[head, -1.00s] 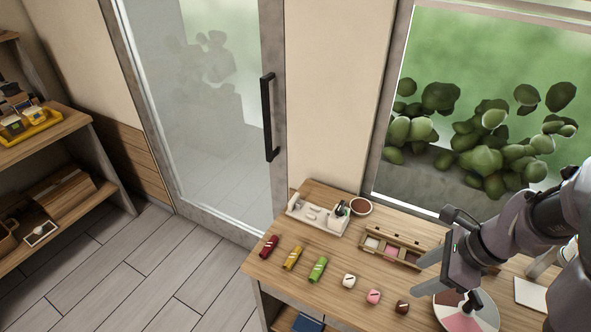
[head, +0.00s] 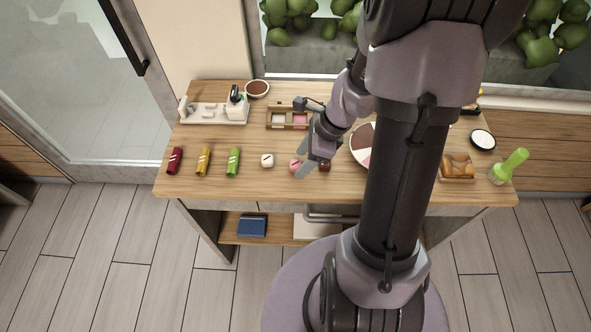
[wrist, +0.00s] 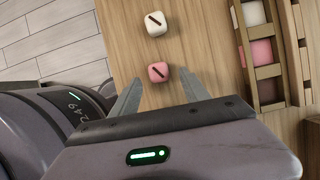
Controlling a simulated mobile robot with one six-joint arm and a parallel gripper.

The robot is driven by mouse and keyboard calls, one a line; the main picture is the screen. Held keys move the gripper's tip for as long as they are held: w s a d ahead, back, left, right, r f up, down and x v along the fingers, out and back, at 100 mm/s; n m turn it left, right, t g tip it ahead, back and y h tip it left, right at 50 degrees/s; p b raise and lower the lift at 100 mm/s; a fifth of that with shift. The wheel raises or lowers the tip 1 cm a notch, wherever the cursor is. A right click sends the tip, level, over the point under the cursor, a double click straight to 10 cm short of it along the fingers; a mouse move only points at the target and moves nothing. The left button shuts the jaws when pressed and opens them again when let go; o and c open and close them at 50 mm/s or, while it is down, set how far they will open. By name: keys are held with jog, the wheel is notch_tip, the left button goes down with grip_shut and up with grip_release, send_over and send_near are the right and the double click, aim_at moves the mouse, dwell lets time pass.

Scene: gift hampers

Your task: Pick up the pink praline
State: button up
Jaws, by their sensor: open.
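The pink praline (head: 295,166) sits on the wooden table, between the white praline (head: 267,160) and the dark brown praline (head: 324,166). In the wrist view the pink praline (wrist: 159,72), a small rounded cube with a dark stripe, lies just ahead of and between my fingertips. My gripper (wrist: 161,84) is open and empty, one finger to each side of the praline. In the head view my gripper (head: 304,160) is right beside the praline and partly covers it. The white praline (wrist: 153,24) lies farther ahead in the wrist view.
A wooden divided box (head: 289,126) stands behind the pralines; its compartments show white, pink and brown in the wrist view. Red (head: 174,161), yellow (head: 204,162) and green (head: 233,162) wrapped bars lie left. A round plate (head: 360,145) is partly hidden by my arm.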

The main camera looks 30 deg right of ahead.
jog(key=shift+x, duration=0.8)
jog(key=shift+s+r, duration=0.1)
jog(key=shift+r, duration=0.1)
jog(key=shift+c, duration=0.2)
jog(key=c, duration=1)
jog(key=shift+o, duration=0.2)
